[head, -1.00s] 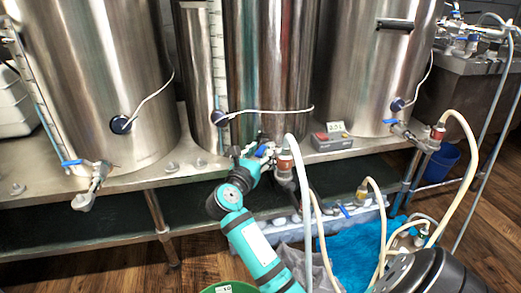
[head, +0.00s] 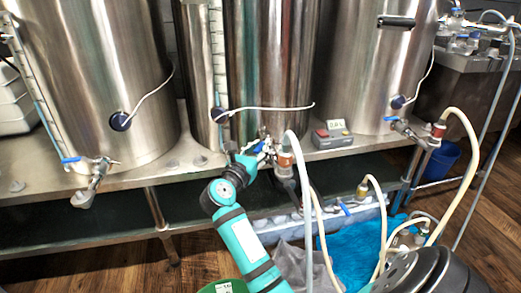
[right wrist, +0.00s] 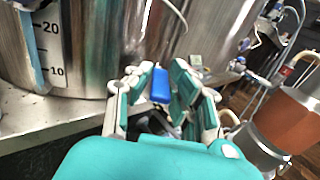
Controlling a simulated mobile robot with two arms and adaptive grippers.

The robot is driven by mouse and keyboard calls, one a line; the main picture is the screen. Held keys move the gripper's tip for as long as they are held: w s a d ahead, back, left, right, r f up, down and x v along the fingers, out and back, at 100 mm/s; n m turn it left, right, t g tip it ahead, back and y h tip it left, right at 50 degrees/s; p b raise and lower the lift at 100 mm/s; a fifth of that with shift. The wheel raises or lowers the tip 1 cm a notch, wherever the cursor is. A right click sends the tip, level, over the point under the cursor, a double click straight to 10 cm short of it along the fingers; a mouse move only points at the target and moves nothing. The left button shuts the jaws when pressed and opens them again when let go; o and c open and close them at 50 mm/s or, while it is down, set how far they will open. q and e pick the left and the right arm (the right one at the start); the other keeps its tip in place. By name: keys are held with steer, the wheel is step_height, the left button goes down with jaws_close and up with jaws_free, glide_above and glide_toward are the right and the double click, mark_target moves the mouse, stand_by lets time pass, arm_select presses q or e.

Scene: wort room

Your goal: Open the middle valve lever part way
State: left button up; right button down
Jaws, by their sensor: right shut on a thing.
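The middle valve's blue lever (head: 259,147) sits low at the front of the middle steel kettle (head: 268,60). My right gripper (head: 255,150) reaches it from below and is shut on it. In the right wrist view the blue lever (right wrist: 160,86) lies between the two teal-padded fingers (right wrist: 157,92). The valve body is partly hidden by the gripper, and the lever's exact angle is hard to tell. A red-brown hose fitting (head: 285,158) is just right of the gripper, with a pale hose on it. My left gripper is not in view.
Left and right kettles have their own blue-levered valves (head: 72,159) (head: 391,119). A small box with a display and red button (head: 332,135) stands on the steel bench right of the gripper. Pale hoses (head: 309,200) hang close right of my arm. Blue cloth (head: 352,245) lies below.

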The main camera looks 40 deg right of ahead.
steer(key=c, duration=1.2)
jaws_free()
steer(key=shift+c, duration=0.2)
steer(key=shift+a, duration=0.1)
steer(key=v, duration=0.7)
steer(key=shift+a, duration=0.15)
